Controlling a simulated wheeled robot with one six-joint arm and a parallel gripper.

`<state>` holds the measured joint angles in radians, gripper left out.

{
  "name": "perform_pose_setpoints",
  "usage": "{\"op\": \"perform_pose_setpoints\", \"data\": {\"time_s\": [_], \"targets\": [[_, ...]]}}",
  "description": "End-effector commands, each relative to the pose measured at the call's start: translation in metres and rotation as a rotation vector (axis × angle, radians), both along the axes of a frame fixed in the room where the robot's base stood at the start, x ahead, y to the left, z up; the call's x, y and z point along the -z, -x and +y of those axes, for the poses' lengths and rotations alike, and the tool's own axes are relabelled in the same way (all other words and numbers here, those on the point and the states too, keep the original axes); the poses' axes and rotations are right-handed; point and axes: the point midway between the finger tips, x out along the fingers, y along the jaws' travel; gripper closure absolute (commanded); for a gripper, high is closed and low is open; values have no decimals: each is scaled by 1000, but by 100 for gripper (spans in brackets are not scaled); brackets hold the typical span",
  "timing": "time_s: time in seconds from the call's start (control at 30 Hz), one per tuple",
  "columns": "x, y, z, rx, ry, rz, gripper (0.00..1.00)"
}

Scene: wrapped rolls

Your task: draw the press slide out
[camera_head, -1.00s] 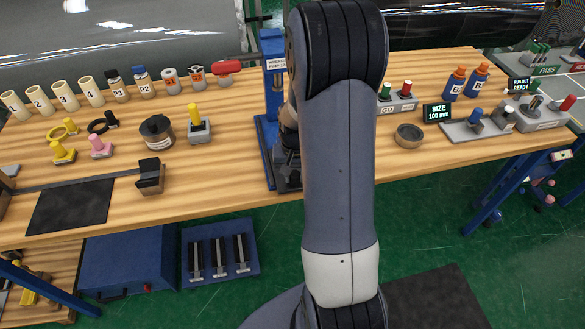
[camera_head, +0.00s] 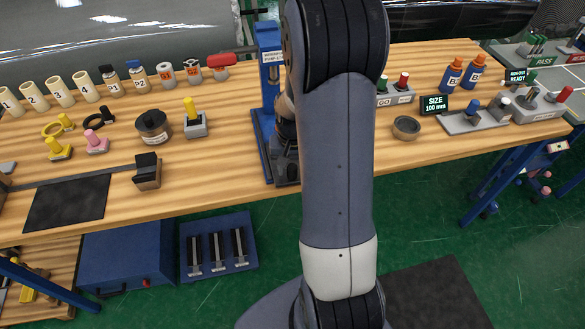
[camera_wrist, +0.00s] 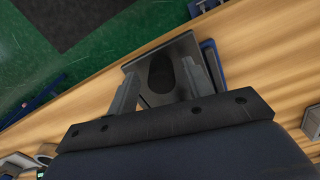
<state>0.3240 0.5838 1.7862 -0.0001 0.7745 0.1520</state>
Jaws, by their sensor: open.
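The blue press (camera_head: 268,75) stands on the bench just left of my arm, with a red handle at its top. Its slide, a grey plate (camera_head: 284,174), shows low at the press's front, partly hidden by my arm. In the wrist view the slide (camera_wrist: 182,46) is a grey plate with a dark oval, and a blue edge of the press (camera_wrist: 211,62) is beside it. My gripper (camera_wrist: 162,72) is open, with its two fingers over the plate on either side of the oval. I cannot tell whether they touch it. My arm hides most of the gripper in the head view.
A round dark tin (camera_head: 153,126) and a grey block with a yellow knob (camera_head: 195,125) are left of the press. A shallow round dish (camera_head: 406,127) is right of my arm. Green floor (camera_head: 430,220) lies open in front of the bench.

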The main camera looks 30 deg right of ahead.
Motion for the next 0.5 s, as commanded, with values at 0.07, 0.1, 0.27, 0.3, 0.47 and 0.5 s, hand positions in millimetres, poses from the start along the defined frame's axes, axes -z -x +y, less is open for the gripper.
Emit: {"op": "perform_pose_setpoints", "data": {"time_s": [0.07, 0.1, 0.27, 0.3, 0.47, 0.5], "targets": [[-12, -1, 0, 0, 2, -6, 51], [-19, -1, 0, 0, 2, -7, 51], [-50, -1, 0, 0, 2, -7, 51], [-58, -1, 0, 0, 3, -8, 51], [-83, -1, 0, 0, 1, -5, 51], [-88, 0, 0, 0, 1, -4, 51]]}}
